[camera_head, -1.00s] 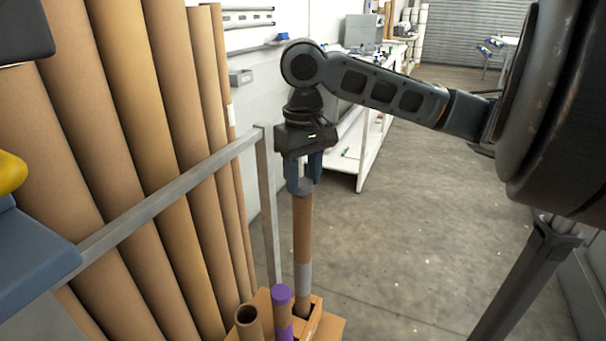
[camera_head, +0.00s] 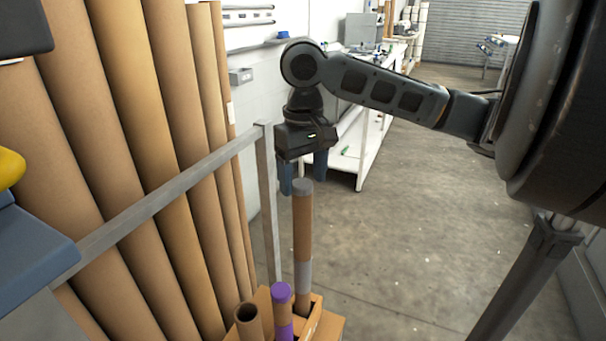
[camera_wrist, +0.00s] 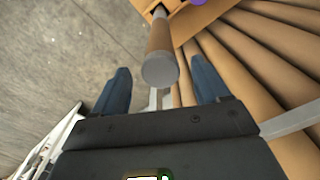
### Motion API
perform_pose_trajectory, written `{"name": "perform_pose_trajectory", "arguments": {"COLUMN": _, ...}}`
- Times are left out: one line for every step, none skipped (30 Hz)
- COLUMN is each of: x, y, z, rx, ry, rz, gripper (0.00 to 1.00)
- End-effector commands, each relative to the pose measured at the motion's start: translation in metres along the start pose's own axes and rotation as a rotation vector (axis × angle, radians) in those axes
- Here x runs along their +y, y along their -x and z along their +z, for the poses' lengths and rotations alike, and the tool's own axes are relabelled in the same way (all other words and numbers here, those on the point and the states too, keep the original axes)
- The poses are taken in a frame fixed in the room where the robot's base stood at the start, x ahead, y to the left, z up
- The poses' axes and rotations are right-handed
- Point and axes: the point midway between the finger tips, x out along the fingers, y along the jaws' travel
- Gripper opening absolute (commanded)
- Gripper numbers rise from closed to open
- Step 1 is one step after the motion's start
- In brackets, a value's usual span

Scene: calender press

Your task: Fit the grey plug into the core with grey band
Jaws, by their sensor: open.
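The core with grey band (camera_head: 303,235) stands upright in the wooden holder at the bottom of the head view, its grey band (camera_head: 304,272) low on the tube. The grey plug (camera_head: 302,186) sits in its top end; the wrist view shows the plug's round grey face (camera_wrist: 160,70). My gripper (camera_head: 303,186) is open and empty, its blue fingers apart and clear of the plug. In the wrist view the fingertips (camera_wrist: 162,77) are spread to either side of the core's top.
A core with a purple plug and band (camera_head: 282,310) and an open core (camera_head: 247,322) stand beside it in the wooden holder (camera_head: 333,324). Tall brown tubes (camera_head: 140,150) lean behind a grey rail (camera_head: 165,203) at left.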

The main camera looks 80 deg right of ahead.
Motion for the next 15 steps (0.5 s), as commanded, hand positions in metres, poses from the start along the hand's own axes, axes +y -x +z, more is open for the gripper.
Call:
{"name": "perform_pose_trajectory", "arguments": {"x": 0.000, "y": 0.000, "z": 0.000, "rx": 0.000, "ry": 0.000, "rz": 0.000, "gripper": 0.74}}
{"name": "perform_pose_trajectory", "arguments": {"x": 0.000, "y": 0.001, "z": 0.000, "rx": 0.000, "ry": 0.000, "rz": 0.000, "gripper": 0.74}}
{"name": "perform_pose_trajectory", "arguments": {"x": 0.000, "y": 0.002, "z": 0.000, "rx": 0.000, "ry": 0.000, "rz": 0.000, "gripper": 0.74}}
{"name": "perform_pose_trajectory", "arguments": {"x": 0.000, "y": 0.004, "z": 0.000, "rx": 0.001, "ry": 0.000, "rz": 0.000, "gripper": 0.74}}
{"name": "perform_pose_trajectory", "arguments": {"x": 0.000, "y": 0.007, "z": 0.000, "rx": 0.001, "ry": 0.000, "rz": 0.000, "gripper": 0.74}}
{"name": "perform_pose_trajectory", "arguments": {"x": 0.000, "y": 0.011, "z": 0.000, "rx": 0.001, "ry": 0.000, "rz": 0.001, "gripper": 0.74}}
{"name": "perform_pose_trajectory", "arguments": {"x": 0.000, "y": 0.015, "z": -0.001, "rx": 0.001, "ry": 0.000, "rz": 0.001, "gripper": 0.74}}
{"name": "perform_pose_trajectory", "arguments": {"x": 0.000, "y": 0.020, "z": -0.001, "rx": 0.002, "ry": 0.000, "rz": 0.000, "gripper": 0.74}}
{"name": "perform_pose_trajectory", "arguments": {"x": -0.001, "y": 0.026, "z": -0.001, "rx": 0.002, "ry": 0.002, "rz": 0.000, "gripper": 0.74}}
{"name": "perform_pose_trajectory", "arguments": {"x": 0.000, "y": 0.032, "z": -0.001, "rx": 0.002, "ry": 0.002, "rz": 0.001, "gripper": 0.74}}
{"name": "perform_pose_trajectory", "arguments": {"x": 0.000, "y": 0.037, "z": -0.001, "rx": 0.002, "ry": 0.001, "rz": 0.001, "gripper": 0.74}}
{"name": "perform_pose_trajectory", "arguments": {"x": 0.000, "y": 0.044, "z": -0.001, "rx": 0.002, "ry": 0.001, "rz": -0.001, "gripper": 0.74}}
{"name": "perform_pose_trajectory", "arguments": {"x": 0.000, "y": 0.048, "z": -0.001, "rx": 0.002, "ry": 0.001, "rz": 0.000, "gripper": 0.74}}
{"name": "perform_pose_trajectory", "arguments": {"x": 0.000, "y": 0.053, "z": -0.001, "rx": 0.002, "ry": 0.001, "rz": 0.001, "gripper": 0.74}}
{"name": "perform_pose_trajectory", "arguments": {"x": 0.000, "y": 0.059, "z": -0.001, "rx": 0.002, "ry": 0.001, "rz": 0.000, "gripper": 0.74}}
